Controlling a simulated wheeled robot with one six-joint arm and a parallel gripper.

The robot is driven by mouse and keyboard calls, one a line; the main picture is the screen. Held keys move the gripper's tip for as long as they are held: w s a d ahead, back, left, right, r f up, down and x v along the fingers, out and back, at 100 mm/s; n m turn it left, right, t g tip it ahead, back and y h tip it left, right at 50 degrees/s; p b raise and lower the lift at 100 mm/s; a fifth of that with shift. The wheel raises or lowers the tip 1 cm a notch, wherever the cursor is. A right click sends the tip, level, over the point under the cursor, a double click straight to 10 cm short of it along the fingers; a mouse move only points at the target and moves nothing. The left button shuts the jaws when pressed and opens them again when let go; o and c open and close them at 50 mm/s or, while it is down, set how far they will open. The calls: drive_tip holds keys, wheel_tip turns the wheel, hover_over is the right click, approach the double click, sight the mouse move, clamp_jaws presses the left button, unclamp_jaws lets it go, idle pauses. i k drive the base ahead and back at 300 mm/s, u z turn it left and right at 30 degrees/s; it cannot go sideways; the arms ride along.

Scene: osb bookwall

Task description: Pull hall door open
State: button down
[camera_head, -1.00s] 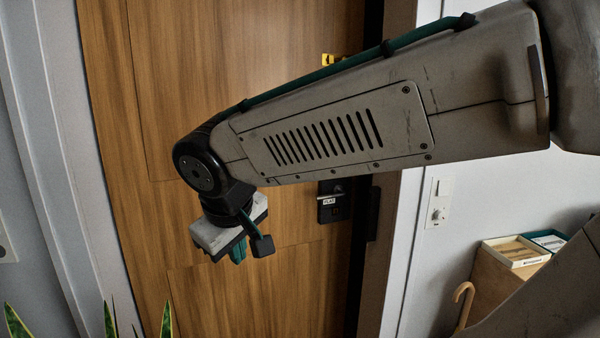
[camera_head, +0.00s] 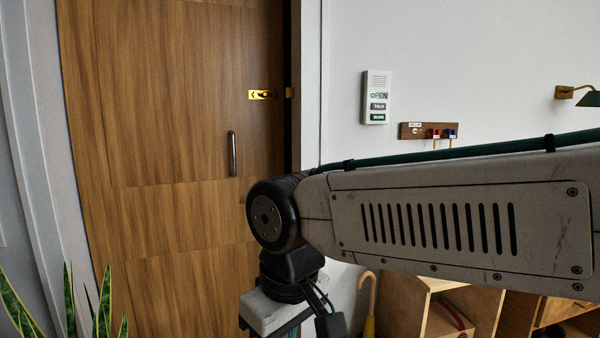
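The hall door (camera_head: 150,130) is a tall brown wood-grain door on the left half of the view. It bears a vertical metal pull handle (camera_head: 232,153) and, higher up near its right edge, a yellow latch (camera_head: 260,94). A dark strip runs down the door's right edge; I cannot tell whether the door is ajar. My gripper (camera_head: 290,334) hangs at the bottom, below and right of the pull handle and apart from it. Its fingers are largely cut off by the lower edge, so their opening does not show. My arm hides the door's lower right part.
A white intercom (camera_head: 376,98) and a key rack (camera_head: 428,131) are on the right wall. Plant leaves (camera_head: 70,305) rise at lower left.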

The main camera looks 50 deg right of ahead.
sight(171, 139)
drive_tip(key=z, duration=0.75)
drive_tip(key=i, duration=1.85)
drive_tip(key=u, duration=0.7)
